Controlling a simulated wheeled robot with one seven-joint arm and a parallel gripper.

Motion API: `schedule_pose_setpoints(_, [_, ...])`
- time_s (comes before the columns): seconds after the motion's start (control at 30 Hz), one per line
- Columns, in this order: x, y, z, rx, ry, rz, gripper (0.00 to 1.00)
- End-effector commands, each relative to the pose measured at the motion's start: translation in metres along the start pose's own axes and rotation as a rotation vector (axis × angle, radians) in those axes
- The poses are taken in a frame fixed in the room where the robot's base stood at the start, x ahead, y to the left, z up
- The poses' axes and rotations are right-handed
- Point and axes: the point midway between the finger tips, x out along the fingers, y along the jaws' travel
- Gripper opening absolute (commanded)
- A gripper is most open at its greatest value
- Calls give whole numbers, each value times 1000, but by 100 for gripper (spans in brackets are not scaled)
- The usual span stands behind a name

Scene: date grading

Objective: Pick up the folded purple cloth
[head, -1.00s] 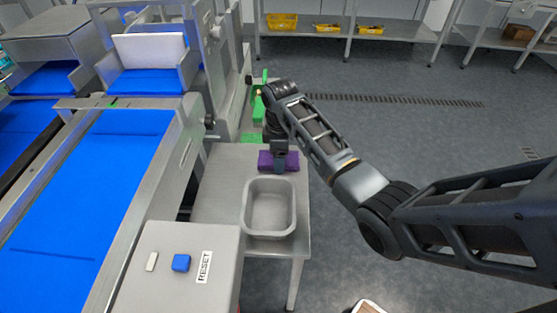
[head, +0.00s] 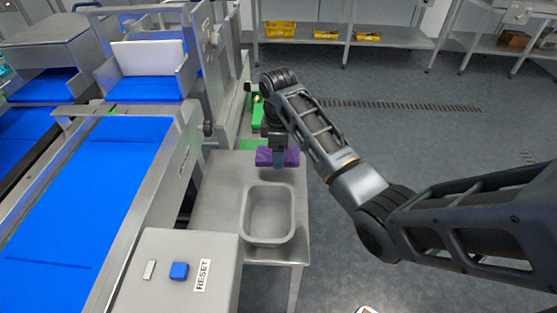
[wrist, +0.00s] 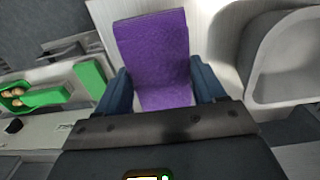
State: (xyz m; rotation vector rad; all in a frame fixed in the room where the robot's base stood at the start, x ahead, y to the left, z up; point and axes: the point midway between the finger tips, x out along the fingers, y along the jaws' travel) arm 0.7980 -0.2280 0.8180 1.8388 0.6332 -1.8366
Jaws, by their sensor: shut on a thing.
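The folded purple cloth (head: 291,157) is between the fingers of my gripper (head: 277,160), above the back part of the small metal table (head: 217,190). In the wrist view the cloth (wrist: 155,50) stands out between the two blue fingers of my gripper (wrist: 165,88), which are shut on it. In the head view the gripper hides the middle of the cloth. The cloth seems held a little above the table top.
An empty grey tray (head: 268,238) sits on the table in front of the cloth. It also shows in the wrist view (wrist: 254,75). A green tray (wrist: 50,97) holds several brown dates. A blue conveyor (head: 75,205) and a box with a blue button (head: 179,271) lie left.

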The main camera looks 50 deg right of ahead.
Motion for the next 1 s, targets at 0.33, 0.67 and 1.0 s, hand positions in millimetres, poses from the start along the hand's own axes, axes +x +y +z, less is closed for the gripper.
schedule_pose_setpoints(0.33, [-43, 30, 73, 7, 0, 0, 40])
schedule_pose_setpoints(0.67, [-66, 43, 105, 3, -1, -2, 40])
schedule_pose_setpoints(1.0, [-66, 44, 108, 2, -1, -2, 40])
